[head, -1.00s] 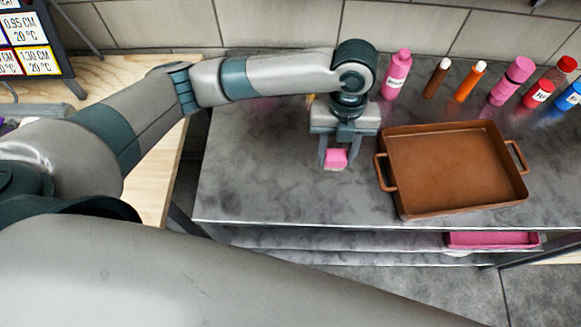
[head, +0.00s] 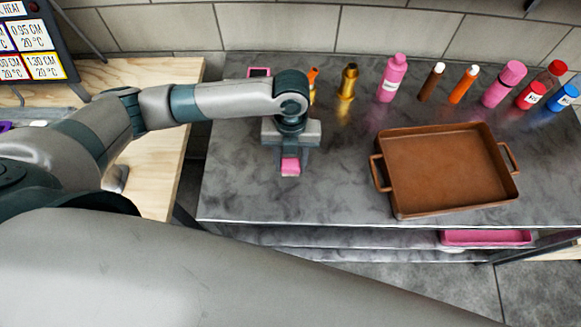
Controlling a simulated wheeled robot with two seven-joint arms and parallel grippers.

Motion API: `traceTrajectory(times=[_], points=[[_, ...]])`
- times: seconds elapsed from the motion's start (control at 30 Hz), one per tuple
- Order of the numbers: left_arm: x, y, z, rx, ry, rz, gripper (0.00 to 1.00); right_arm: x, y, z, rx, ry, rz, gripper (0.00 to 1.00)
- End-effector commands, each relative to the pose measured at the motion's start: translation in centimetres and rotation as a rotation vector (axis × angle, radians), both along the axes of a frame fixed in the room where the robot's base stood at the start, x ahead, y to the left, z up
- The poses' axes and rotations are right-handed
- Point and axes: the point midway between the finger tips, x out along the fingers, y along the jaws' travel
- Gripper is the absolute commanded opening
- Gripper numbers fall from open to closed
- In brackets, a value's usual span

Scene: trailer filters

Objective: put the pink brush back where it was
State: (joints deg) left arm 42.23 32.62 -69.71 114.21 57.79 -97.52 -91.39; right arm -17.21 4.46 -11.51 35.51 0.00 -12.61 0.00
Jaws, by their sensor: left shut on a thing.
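The pink brush (head: 290,167) is held between the fingers of my left gripper (head: 289,163). Only its pink block end shows below the jaws; the rest is hidden by the gripper. My left gripper is shut on it, over the left part of the grey marbled counter (head: 235,195), left of the brown tray. I cannot tell whether the brush touches the counter. My right gripper is not in view.
A brown two-handled tray (head: 440,165) sits on the counter. A gold bottle (head: 348,83), a pink bottle (head: 392,78) and several other bottles line the back. A pink-edged item (head: 259,72) stands behind my left arm. A pink tray (head: 487,237) lies on the lower shelf.

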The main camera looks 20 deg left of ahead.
Motion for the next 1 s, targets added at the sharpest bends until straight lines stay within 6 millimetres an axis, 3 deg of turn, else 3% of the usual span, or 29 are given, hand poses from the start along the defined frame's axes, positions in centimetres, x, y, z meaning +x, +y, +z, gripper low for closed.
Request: traceTrajectory(times=[0.4, 0.83, 0.87, 0.9, 0.93, 1.0], points=[[-0.1, 0.0, -3.6, -0.001, 0.002, 0.0, 0.19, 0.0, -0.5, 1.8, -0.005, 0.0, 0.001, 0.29], [0.0, 0.0, -4.3, 0.0, 0.0, -0.001, 0.19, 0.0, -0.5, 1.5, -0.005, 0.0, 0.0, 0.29], [0.0, 0.0, -4.3, 0.0, 0.0, -0.001, 0.42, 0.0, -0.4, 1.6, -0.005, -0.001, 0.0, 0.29], [0.0, 0.0, -4.2, 0.0, -0.001, -0.001, 0.52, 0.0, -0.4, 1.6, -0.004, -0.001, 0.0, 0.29], [0.0, 0.0, -4.2, 0.0, 0.0, -0.001, 0.59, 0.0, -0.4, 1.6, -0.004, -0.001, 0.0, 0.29], [0.0, 0.0, -4.2, 0.0, 0.0, -0.001, 0.59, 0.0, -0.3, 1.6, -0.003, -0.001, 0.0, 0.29]])
